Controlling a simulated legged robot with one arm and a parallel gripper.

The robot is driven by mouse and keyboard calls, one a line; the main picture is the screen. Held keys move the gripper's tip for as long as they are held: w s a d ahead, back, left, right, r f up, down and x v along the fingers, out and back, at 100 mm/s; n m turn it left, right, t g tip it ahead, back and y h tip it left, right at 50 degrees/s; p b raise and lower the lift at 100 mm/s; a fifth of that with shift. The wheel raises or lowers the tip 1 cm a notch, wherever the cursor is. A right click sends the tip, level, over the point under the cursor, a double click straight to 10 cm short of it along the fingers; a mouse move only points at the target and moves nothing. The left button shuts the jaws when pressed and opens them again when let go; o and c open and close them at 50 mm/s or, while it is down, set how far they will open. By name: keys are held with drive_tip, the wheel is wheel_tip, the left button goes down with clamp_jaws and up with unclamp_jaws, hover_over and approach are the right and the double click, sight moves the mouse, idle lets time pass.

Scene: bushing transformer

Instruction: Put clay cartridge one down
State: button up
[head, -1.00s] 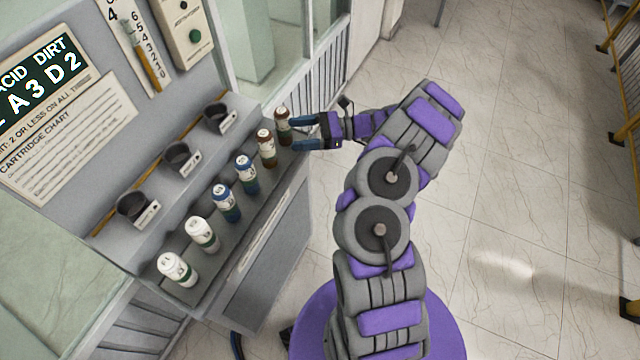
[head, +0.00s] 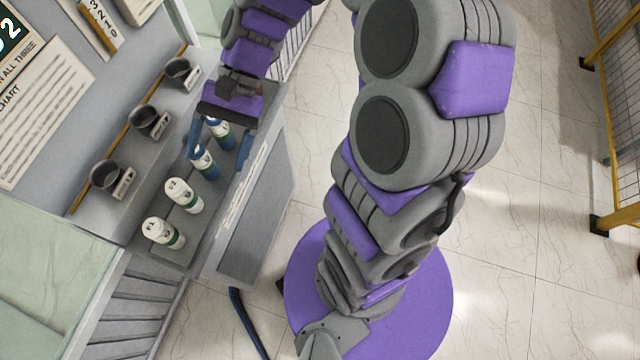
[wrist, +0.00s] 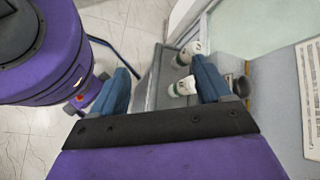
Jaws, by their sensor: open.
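My gripper (head: 219,146) is open above the cartridge shelf, pointing down toward it, and it also shows in the wrist view (wrist: 161,66) with its blue fingers spread. Two blue-and-white cartridges, a nearer one (head: 205,164) and a farther one (head: 221,134), show between or below the fingers in the head view. I cannot tell whether the fingers touch them. The brown cartridges at the shelf's far end are hidden by my arm now. I cannot read which cartridge is clay one.
Three dark cups (head: 110,177) sit on the step behind. A yellow railing (head: 612,120) stands far right, with open tiled floor before it.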

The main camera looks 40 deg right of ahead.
drive_tip(key=s+d+n+t+h, duration=0.1)
drive_tip(key=s+d+h, duration=0.3)
drive_tip(key=s, duration=0.4)
drive_tip(key=s+d+f+n+t+h, duration=0.1)
drive_tip(key=s+d+n+h, duration=0.3)
drive_tip(key=s, duration=0.4)
drive_tip(key=shift+d+n+t+h, duration=0.3)
drive_tip(key=shift+d+t+h, duration=0.2)
drive_tip(key=shift+d, duration=0.5)
